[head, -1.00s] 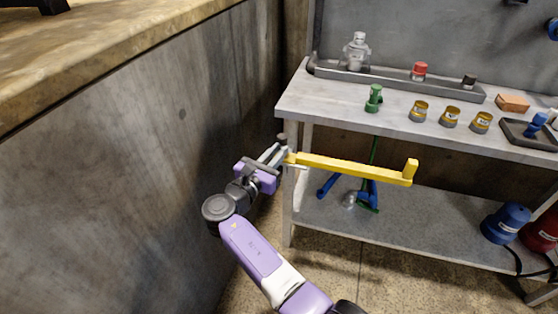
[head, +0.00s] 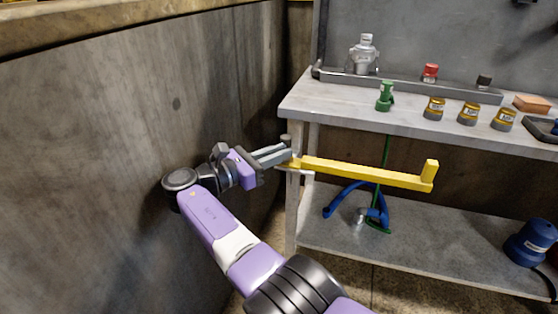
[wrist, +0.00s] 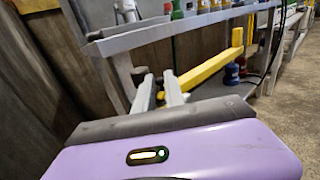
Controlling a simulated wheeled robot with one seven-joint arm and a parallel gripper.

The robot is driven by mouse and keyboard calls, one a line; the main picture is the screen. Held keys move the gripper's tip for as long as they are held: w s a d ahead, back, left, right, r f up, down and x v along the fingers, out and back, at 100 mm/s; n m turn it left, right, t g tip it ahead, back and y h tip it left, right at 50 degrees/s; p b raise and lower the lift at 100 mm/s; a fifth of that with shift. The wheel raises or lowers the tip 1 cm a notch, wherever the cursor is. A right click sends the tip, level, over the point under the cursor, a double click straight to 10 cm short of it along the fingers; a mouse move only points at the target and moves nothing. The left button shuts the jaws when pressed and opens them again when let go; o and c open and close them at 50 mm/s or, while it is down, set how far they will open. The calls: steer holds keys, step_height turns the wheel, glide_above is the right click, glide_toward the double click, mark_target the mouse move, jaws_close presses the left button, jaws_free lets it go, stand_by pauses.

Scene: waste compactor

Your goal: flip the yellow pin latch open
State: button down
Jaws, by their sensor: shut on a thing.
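The yellow pin latch (head: 365,173) is a long bar with a short upright knob at its right end. It reaches out in front of the workbench from near the bench's left front leg, sloping slightly down to the right in the head view. My gripper (head: 288,158) is shut on the latch's left end, near the pivot. In the wrist view, the yellow latch (wrist: 205,70) runs up and right from between my gripper's fingers (wrist: 158,92). The exact contact is partly hidden by the fingers.
The workbench (head: 345,113) holds a green bottle (head: 385,97), several gold-lidded jars and a red-capped item (head: 430,72). Its lower shelf (head: 430,242) carries blue items. A grey wall (head: 110,120) stands close at the left of my arm.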

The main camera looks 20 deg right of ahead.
stand_by(0.4)
steer(key=c, duration=1.5)
jaws_free()
steer(key=shift+d, duration=0.1)
steer(key=shift+o, duration=0.2)
steer(key=shift+r+p, duration=0.15)
steer(key=shift+p, duration=0.3)
steer(key=shift+r+n+t+p, duration=0.15)
steer(key=shift+n+t+p, duration=0.25)
steer(key=shift+p, duration=0.65)
steer(key=shift+s+t+y+p, duration=0.1)
steer(key=shift+t+y+p, duration=0.3)
steer(key=shift+p, duration=0.65)
